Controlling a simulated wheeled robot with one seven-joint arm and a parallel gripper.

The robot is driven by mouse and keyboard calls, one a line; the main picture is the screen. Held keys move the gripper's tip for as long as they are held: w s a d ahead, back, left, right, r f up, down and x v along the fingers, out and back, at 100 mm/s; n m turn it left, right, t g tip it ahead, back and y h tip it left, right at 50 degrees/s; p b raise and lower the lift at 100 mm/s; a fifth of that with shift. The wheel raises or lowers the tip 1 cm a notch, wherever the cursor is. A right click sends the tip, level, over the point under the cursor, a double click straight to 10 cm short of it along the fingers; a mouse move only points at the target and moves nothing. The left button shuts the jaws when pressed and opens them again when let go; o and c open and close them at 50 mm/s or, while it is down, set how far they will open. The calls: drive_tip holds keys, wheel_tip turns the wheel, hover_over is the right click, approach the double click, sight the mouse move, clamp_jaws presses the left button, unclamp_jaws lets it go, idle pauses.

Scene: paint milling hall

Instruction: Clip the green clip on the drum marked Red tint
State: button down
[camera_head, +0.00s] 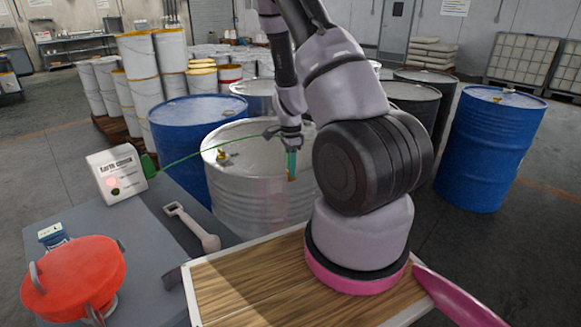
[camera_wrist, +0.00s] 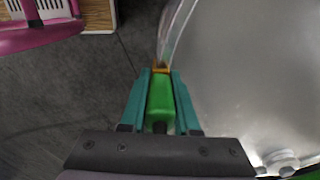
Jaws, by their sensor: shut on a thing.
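My gripper (camera_head: 290,160) is shut on the green clip (camera_wrist: 160,100), held between its teal fingers in the wrist view. The clip's copper-coloured tip meets or overlaps the rim of a silver drum (camera_head: 235,190) in the wrist view; I cannot tell whether it grips the rim. The drum's bare metal lid (camera_wrist: 250,80) fills the right of that view. In the head view the gripper points down at the drum's near right side. A green cable (camera_head: 185,157) runs from the earth check box (camera_head: 116,174) to my gripper. No Red tint marking is readable.
Blue drums stand left (camera_head: 190,115) and right (camera_head: 490,150) of the silver drum, with dark drums (camera_head: 415,100) behind my arm. A grey bench (camera_head: 150,235) at front left carries a red lidded pot (camera_head: 75,275) and a pale-handled tool (camera_head: 190,226).

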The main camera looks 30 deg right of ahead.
drive_tip(key=shift+r, duration=0.1)
drive_tip(key=shift+r, duration=2.05)
drive_tip(key=shift+f, duration=0.15)
drive_tip(key=shift+f, duration=0.45)
drive_tip(key=shift+f, duration=1.5)
drive_tip(key=c, duration=0.6)
unclamp_jaws()
drive_tip(key=shift+o, duration=0.2)
